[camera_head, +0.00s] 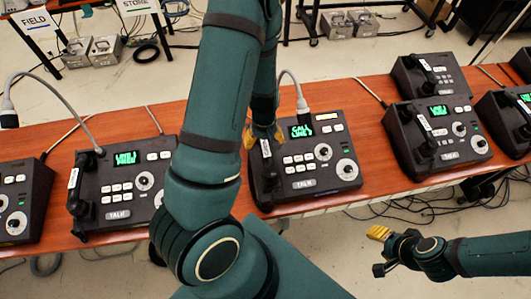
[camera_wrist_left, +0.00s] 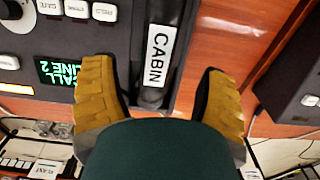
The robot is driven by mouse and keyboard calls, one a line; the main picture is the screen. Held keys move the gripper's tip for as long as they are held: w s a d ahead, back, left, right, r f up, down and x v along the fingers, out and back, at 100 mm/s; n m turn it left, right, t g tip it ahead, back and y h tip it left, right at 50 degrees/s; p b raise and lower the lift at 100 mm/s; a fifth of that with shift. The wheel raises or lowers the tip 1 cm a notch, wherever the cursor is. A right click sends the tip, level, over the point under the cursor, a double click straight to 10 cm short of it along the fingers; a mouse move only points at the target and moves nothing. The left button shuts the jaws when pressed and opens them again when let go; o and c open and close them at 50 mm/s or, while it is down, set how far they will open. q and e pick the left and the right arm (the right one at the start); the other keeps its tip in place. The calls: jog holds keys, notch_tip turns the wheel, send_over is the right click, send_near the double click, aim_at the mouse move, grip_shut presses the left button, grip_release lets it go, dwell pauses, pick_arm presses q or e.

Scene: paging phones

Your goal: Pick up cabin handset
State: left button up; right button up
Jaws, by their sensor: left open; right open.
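The cabin handset (camera_wrist_left: 158,55) is black with a white CABIN label in the left wrist view. It lies in the cradle on the left side of the middle paging phone (camera_head: 312,165), whose green screen reads CALL LINE. In the head view the handset (camera_head: 267,165) is partly hidden by my arm and gripper. My left gripper (camera_head: 263,136) is open, with its yellow fingers (camera_wrist_left: 160,75) on either side of the handset and not closed on it. My right gripper (camera_head: 379,236) is open and empty, in front of the table's near edge.
Another phone (camera_head: 115,185) stands to the left, partly behind my arm, and several more (camera_head: 440,135) stand to the right on the brown table (camera_head: 365,120). A gooseneck microphone (camera_head: 303,112) rises behind the middle phone. Cables lie on the floor.

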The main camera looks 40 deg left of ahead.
aim_at(266, 148)
pick_arm(q)
jog(key=f, duration=0.5)
jog(key=shift+d+f, duration=0.1)
jog(key=shift+d, duration=0.1)
grip_shut()
